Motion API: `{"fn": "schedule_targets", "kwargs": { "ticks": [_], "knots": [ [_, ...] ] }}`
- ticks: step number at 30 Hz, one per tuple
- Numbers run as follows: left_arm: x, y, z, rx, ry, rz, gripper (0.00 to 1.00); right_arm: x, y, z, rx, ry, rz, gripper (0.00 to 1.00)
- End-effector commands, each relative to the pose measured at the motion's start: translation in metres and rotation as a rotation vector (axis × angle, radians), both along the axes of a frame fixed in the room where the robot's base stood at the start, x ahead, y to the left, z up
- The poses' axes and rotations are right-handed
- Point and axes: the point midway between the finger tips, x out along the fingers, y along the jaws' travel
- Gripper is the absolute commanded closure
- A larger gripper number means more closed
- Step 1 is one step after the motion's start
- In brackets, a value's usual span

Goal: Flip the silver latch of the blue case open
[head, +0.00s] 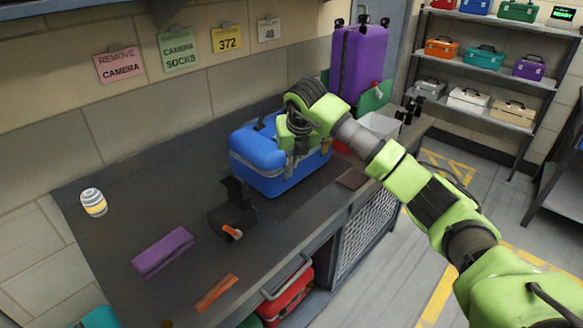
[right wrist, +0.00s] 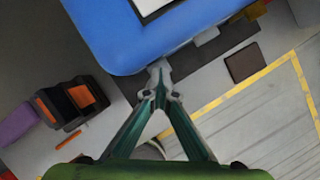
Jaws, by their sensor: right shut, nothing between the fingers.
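The blue case (head: 255,178) stands closed on the dark workbench, with a grey band around its upper part. In the right wrist view the case (right wrist: 95,30) fills the top, with a pale label on its lid. My right gripper (head: 293,168) is shut and empty at the case's front face. In the right wrist view its fingertips (right wrist: 160,82) meet at the case's front edge; I cannot tell whether they touch it. A small grey piece (right wrist: 207,37) sticks out from that edge; I cannot tell if it is the silver latch. My left gripper is out of view.
A black tape dispenser (head: 228,222) with orange parts stands in front of the case. A purple block (head: 162,252), an orange strip (head: 216,293) and a striped can (head: 93,203) lie farther left. A purple suitcase (head: 358,62) stands behind.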

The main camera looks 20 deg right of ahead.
Motion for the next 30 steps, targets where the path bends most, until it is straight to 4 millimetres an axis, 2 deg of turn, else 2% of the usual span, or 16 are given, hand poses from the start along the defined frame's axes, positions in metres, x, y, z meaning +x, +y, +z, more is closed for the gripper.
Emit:
{"fn": "schedule_targets", "kwargs": {
  "ticks": [1, 7, 21, 30],
  "knots": [
    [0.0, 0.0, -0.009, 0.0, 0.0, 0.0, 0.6, -0.003, 0.0, -0.02, -0.003, 0.017, 0.0, 1.0],
    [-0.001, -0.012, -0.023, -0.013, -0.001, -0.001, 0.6, -0.003, 0.001, -0.046, -0.003, 0.022, 0.002, 1.0],
    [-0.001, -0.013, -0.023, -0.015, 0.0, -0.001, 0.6, -0.004, 0.004, -0.047, 0.002, 0.02, 0.005, 1.0],
    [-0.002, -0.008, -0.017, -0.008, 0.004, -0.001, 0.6, -0.032, 0.013, -0.037, 0.004, 0.021, 0.01, 1.0]
  ]
}}
